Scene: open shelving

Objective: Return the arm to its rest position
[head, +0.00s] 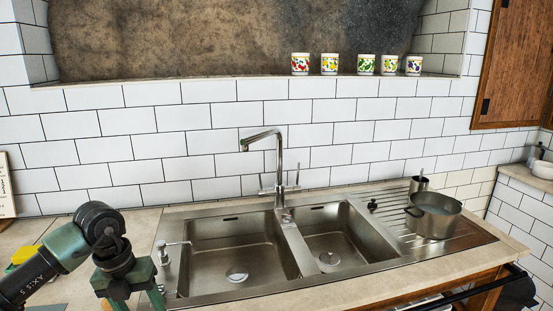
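My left arm comes in from the lower left, with a black and green forearm and a dark wrist joint. My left gripper (130,291) hangs at the bottom edge over the counter, left of the sink. Its green fingers point down and their tips are cut off by the frame, so I cannot tell whether it is open or shut. I see nothing held in the part that shows. My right arm and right gripper are not in view.
A steel double sink (295,241) with a tall faucet (279,165) fills the middle of the counter (85,232). A metal pot (433,214) stands on the drainboard at right. Several patterned cups (366,64) line the ledge. A yellow item (24,254) lies behind my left forearm.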

